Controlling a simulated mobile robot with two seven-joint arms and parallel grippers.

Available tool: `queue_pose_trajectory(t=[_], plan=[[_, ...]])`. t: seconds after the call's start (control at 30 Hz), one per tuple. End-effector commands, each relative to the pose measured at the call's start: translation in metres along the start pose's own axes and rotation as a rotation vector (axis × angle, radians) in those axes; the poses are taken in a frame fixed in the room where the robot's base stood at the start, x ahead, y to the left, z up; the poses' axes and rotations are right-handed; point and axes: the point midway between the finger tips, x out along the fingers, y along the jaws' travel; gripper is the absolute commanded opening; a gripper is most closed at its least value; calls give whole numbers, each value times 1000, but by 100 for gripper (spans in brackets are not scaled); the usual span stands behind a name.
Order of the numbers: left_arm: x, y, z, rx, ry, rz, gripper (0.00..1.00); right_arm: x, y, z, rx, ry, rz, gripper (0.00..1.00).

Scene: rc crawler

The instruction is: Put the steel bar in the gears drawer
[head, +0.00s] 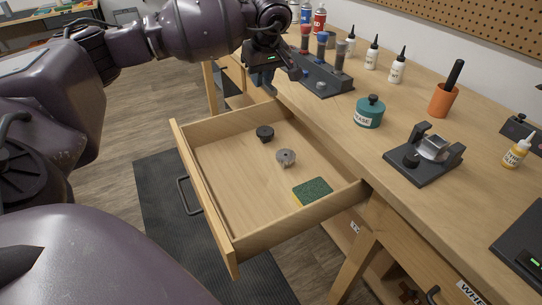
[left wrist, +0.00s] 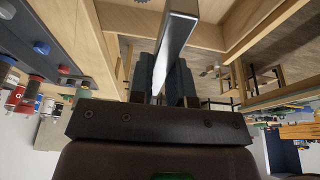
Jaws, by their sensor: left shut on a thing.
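The open wooden drawer (head: 232,238) sticks out from the workbench and holds a black gear (head: 265,133), a grey metal gear (head: 286,157) and a green and yellow sponge (head: 313,192). My left gripper (head: 264,82) is above the drawer's back left corner, beside the bench edge. In the left wrist view, its fingers (left wrist: 174,85) are shut on a long flat steel bar (left wrist: 180,30), which sticks out past the fingertips. In the head view the bar is hardly visible at the gripper. My right gripper is not in view.
On the bench stand a dark rack with bottles (head: 318,78), a green grease tin (head: 369,112), a black fixture (head: 424,160), an orange cup (head: 443,100) and white bottles (head: 397,68). The drawer's front left area is bare. A dark mat (head: 160,200) lies on the floor.

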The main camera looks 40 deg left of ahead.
Motion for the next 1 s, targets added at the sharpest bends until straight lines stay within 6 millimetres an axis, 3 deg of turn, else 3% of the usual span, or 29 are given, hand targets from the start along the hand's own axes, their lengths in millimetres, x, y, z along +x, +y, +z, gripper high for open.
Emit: queue_pose_trajectory(t=[0.5,0.87,1.0], plan=[[107,-1,34,6,-3,-4,0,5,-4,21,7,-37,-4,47],[131,-1,41,5,-1,-1,0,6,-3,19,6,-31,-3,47],[151,-2,47,6,-3,-4,0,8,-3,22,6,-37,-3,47]])
